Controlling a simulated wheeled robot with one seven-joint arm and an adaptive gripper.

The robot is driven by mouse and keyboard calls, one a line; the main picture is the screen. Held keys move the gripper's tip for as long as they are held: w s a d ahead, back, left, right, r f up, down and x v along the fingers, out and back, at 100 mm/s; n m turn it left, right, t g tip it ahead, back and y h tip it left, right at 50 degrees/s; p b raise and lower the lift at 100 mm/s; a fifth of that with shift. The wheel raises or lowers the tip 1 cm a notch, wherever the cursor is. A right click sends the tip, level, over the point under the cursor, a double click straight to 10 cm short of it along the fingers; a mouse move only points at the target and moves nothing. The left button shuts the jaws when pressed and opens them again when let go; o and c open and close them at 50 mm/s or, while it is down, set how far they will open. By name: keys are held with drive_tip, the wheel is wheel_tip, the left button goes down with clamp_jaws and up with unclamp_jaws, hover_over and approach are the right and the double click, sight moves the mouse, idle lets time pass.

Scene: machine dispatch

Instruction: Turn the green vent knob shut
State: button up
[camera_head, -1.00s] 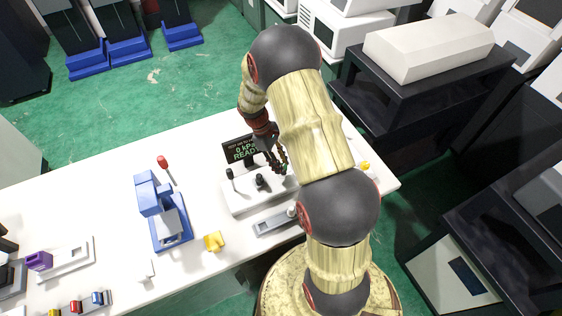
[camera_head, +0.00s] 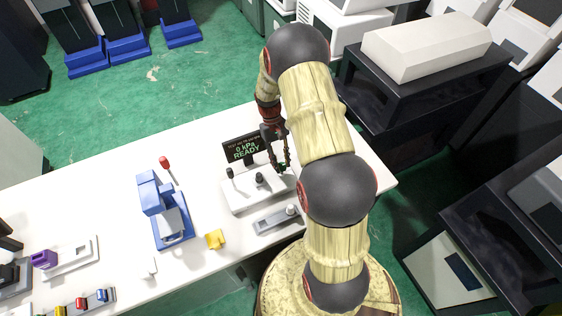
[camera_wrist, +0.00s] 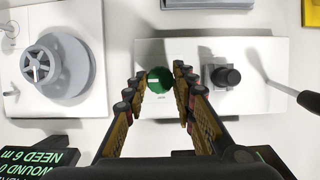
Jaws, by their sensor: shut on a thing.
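The green vent knob (camera_wrist: 158,81) is round and sits on a white panel (camera_wrist: 258,98) in the wrist view. A small pale mark shows on its left part. My gripper (camera_wrist: 160,73) has one finger on each side of the knob and is shut on it. In the head view the gripper (camera_head: 283,162) points down at the right part of the panel, and only a bit of green (camera_head: 281,169) shows between the fingers.
A black knob (camera_wrist: 226,77) and a lever (camera_wrist: 291,89) stand on the same panel, close to the gripper. A grey dial (camera_wrist: 60,66) is on the other side. A blue device (camera_head: 161,207) and a yellow piece (camera_head: 215,240) stand farther left on the table.

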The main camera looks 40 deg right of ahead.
idle(0.5)
drive_tip(key=o, duration=1.2)
drive_tip(key=shift+c, duration=0.2)
drive_tip(key=shift+r, duration=0.1)
drive_tip(key=v, duration=1.2)
